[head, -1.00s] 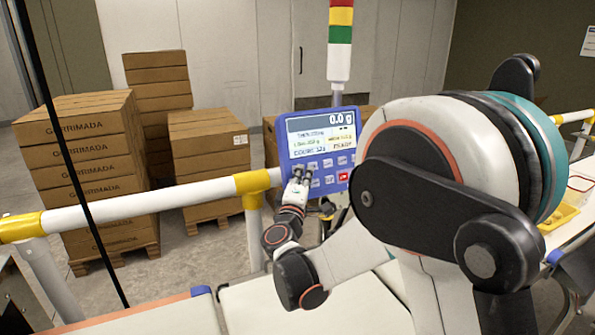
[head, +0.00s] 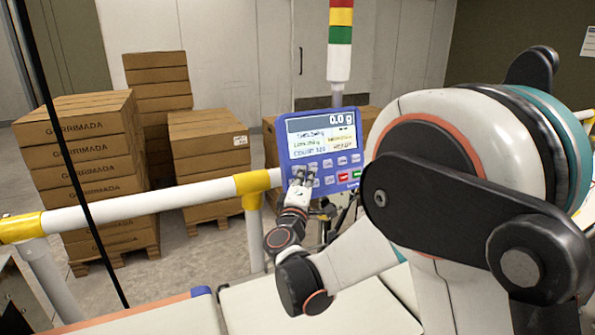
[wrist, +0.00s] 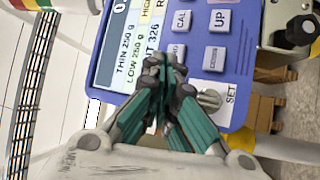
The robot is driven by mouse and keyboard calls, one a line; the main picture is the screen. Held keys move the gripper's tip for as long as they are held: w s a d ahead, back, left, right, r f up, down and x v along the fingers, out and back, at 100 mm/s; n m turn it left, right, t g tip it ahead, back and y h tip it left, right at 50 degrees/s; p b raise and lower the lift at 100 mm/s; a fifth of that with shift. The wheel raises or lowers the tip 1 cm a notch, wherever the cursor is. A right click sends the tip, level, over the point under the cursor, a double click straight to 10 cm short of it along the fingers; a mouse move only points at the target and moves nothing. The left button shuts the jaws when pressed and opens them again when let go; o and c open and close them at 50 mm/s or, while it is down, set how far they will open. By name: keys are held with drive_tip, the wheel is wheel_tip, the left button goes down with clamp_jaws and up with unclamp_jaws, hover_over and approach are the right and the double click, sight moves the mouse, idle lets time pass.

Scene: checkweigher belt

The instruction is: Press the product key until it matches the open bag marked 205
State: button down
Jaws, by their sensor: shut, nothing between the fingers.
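In the wrist view the panel is turned sideways, and the screen (wrist: 125,50) shows THIN 250 g, LOW 250 g and a count that looks like 326. No bag marked 205 is visible.
Stacked brown cartons (head: 85,150) stand at left. The pale belt (head: 320,312) lies below. My arm covers the right side.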

drive_tip(key=s, duration=0.1)
drive_tip(key=s+d+r, duration=0.1)
drive_tip(key=s, duration=0.2)
drive_tip(key=shift+s+d+r+p, duration=0.2)
drive_tip(key=shift+d+p, duration=0.1)
drive_tip(key=shift+d, duration=0.1)
idle(1.5)
